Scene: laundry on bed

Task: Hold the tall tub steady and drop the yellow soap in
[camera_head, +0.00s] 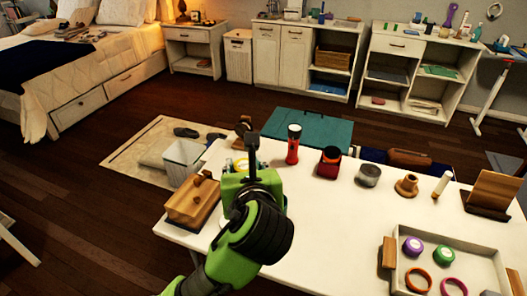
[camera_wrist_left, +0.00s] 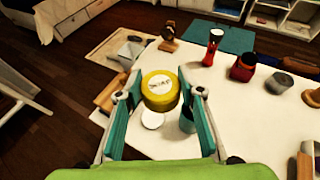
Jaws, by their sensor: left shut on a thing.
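My left gripper (camera_head: 243,168) is over the left part of the white table. It is shut on the round yellow soap (camera_wrist_left: 160,85), whose top label shows between the two teal fingers in the left wrist view. In the head view the soap is mostly hidden by the gripper. A tall, pale, open bin (camera_head: 183,158) stands beside the table's left end, left of the gripper; it is the likeliest tall tub, but I cannot be sure. Its upper part shows in the left wrist view (camera_wrist_left: 130,50). The soap is apart from this bin. My right gripper is out of view.
A wooden block-like item (camera_head: 190,205) lies at the left table edge. A red flashlight (camera_head: 293,146), dark red container (camera_head: 329,163) and grey tin (camera_head: 368,175) stand at the back. A pale tray (camera_head: 445,245) holds rings and round items at right. The front middle is clear.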

